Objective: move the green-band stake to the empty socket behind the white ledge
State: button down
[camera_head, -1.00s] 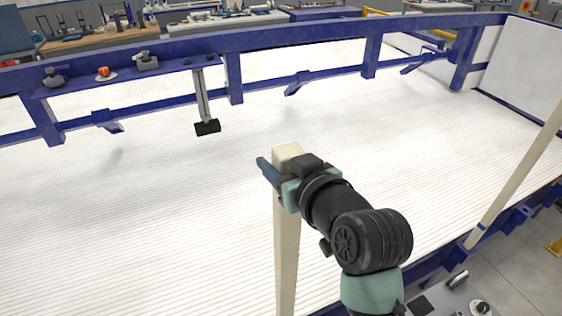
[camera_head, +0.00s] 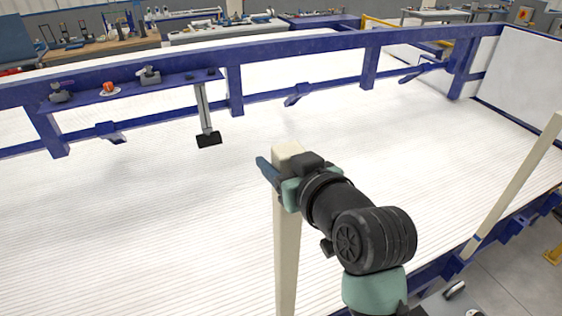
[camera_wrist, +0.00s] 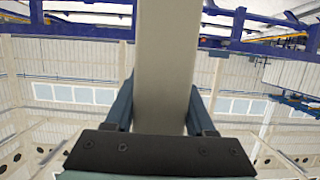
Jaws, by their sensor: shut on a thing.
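My gripper (camera_head: 280,172) is shut on a long cream stake (camera_head: 287,245) near its top end. The stake stands about upright and runs down out of the picture; its lower end and any green band are hidden. In the wrist view the same stake (camera_wrist: 165,70) rises between the two fingers of my gripper (camera_wrist: 158,112). The white ribbed surface (camera_head: 120,215) fills the middle of the head view, framed by blue rails. I cannot make out an empty socket.
Another cream stake (camera_head: 515,187) with a blue band leans at the right, by the blue frame edge. A blue rail (camera_head: 300,45) crosses the back, with small tools on a blue shelf (camera_head: 125,88). Blue brackets line the right edge. The ribbed surface is clear.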

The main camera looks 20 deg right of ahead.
aim_at(288, 147)
notch_tip(288, 147, up, 4)
jog(key=shift+f+p, duration=0.1)
jog(key=shift+p, duration=0.9)
notch_tip(288, 147, up, 2)
jog(key=shift+r, duration=0.2)
dwell(0.7)
